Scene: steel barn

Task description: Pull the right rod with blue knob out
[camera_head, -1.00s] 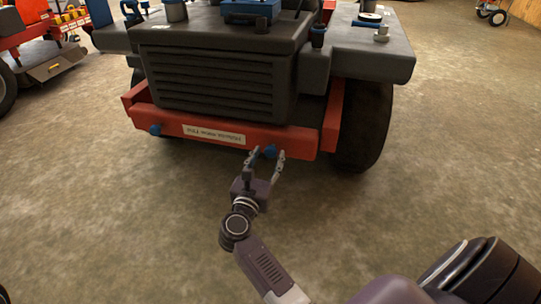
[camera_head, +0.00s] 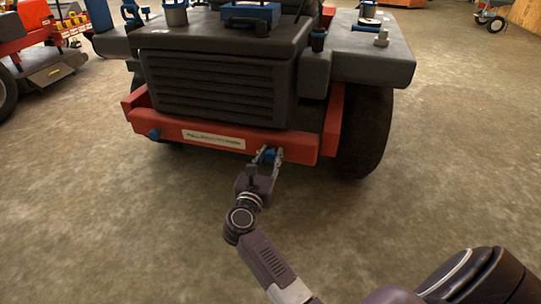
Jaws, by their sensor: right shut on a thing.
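The right blue knob (camera_head: 270,155) sits at the right part of the red bumper (camera_head: 222,131) of a mower. My right gripper (camera_head: 269,157) reaches up to it from below in the head view, with its two fingers on either side of the knob, shut on it. The fingers partly hide the knob, and no rod shows behind it. Another blue knob (camera_head: 154,134) sits at the left end of the bumper, apart from my gripper. My left gripper is not in view.
The mower has a black grille (camera_head: 212,86) above the bumper and a big black tire (camera_head: 367,130) at the right. Another red machine (camera_head: 28,50) stands at the far left. The concrete floor (camera_head: 110,220) in front of the bumper is clear.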

